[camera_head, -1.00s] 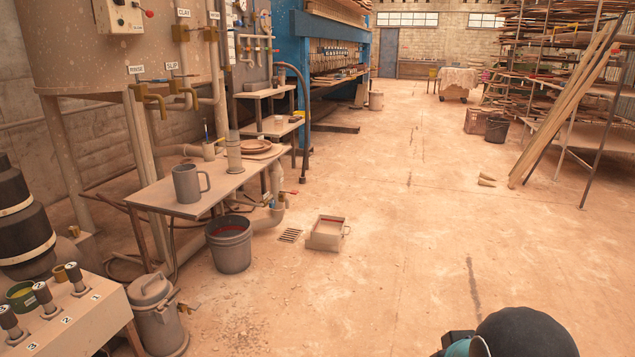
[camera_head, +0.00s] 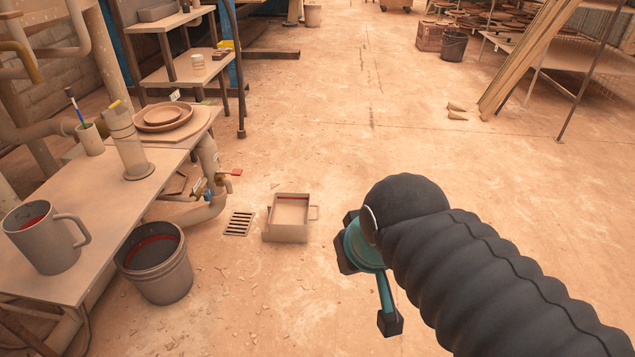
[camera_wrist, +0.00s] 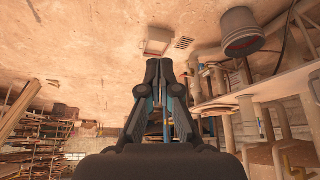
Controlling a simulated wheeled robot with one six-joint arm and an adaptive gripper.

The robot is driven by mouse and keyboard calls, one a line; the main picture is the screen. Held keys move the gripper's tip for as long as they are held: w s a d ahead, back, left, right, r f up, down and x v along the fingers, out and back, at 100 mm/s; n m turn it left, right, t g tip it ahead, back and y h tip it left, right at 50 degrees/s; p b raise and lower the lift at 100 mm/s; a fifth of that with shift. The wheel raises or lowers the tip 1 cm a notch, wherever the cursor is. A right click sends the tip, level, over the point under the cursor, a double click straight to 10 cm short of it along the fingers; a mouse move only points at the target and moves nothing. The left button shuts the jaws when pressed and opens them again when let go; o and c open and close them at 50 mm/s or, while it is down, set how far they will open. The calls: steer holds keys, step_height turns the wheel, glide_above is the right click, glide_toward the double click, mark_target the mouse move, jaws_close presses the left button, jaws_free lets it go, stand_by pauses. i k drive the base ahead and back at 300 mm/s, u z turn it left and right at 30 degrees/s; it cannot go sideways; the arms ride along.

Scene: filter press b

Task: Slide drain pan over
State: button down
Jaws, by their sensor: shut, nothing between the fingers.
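The drain pan (camera_head: 289,212) is a shallow beige box with a small loop handle on its right side. It sits on the floor just right of the slotted floor drain (camera_head: 239,223). In the wrist view the pan (camera_wrist: 157,42) lies beyond my fingertips, with the drain grate (camera_wrist: 184,43) beside it. My gripper (camera_wrist: 158,66) is shut and empty, its two fingers together, apart from the pan. In the head view my arm hides most of the gripper, to the right of the pan.
A grey bucket (camera_head: 155,264) stands on the floor left of the drain. A bench (camera_head: 95,220) at the left holds a mug (camera_head: 45,237) and a cylinder (camera_head: 128,145). A valve with a red handle (camera_head: 230,173) is above the drain. The floor at right is mostly clear.

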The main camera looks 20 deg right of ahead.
mark_target(288, 218)
steer(key=z, duration=0.3)
steer(key=i, duration=1.4)
steer(key=z, duration=0.4)
